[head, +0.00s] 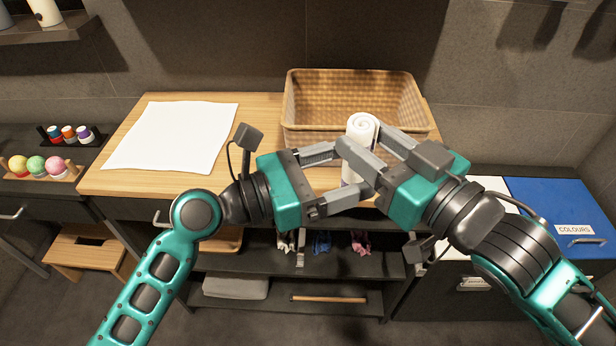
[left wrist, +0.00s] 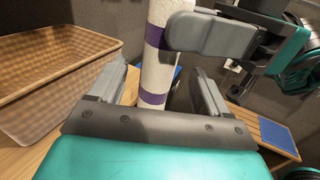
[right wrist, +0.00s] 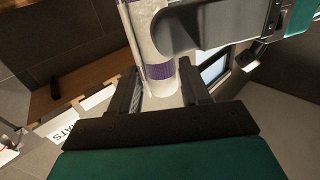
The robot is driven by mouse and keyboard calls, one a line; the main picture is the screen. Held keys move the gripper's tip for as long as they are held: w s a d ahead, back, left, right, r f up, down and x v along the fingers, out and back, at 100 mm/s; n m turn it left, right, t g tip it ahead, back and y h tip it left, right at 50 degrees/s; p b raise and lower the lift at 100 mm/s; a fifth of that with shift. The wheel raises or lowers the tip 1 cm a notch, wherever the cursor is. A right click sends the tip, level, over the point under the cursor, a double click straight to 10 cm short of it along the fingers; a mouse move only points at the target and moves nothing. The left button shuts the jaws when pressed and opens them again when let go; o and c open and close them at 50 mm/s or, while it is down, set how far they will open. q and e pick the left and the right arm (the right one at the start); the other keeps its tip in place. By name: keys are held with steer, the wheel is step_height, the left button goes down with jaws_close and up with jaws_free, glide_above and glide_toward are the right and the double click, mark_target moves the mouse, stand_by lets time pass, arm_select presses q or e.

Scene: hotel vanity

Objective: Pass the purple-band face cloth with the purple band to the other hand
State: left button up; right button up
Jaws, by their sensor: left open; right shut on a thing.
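The purple-band face cloth (head: 362,128) is a white upright roll, held between my two grippers in front of the wicker basket. Its purple bands show in the left wrist view (left wrist: 153,98) and the right wrist view (right wrist: 160,71). My right gripper (head: 352,176) is shut on the roll. My left gripper (head: 330,182) is open, its fingers on either side of the roll's lower part in the left wrist view. A grey finger of my right gripper crosses the roll there. The fingers hide much of the roll's middle in the head view.
The wicker basket (head: 300,117) stands empty behind the grippers on the wooden top. A white cloth (head: 172,136) lies flat at left. A blue lid marked COLOURS (head: 560,208) is at right. Shelves (head: 340,262) with small items lie below the top. Colored balls stand far left.

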arm_select(q)
steer(key=shift+x, duration=2.55)
steer(key=shift+c, duration=0.4)
steer(key=c, duration=0.9)
steer(key=shift+c, duration=0.2)
arm_select(e)
steer(key=o, duration=1.1)
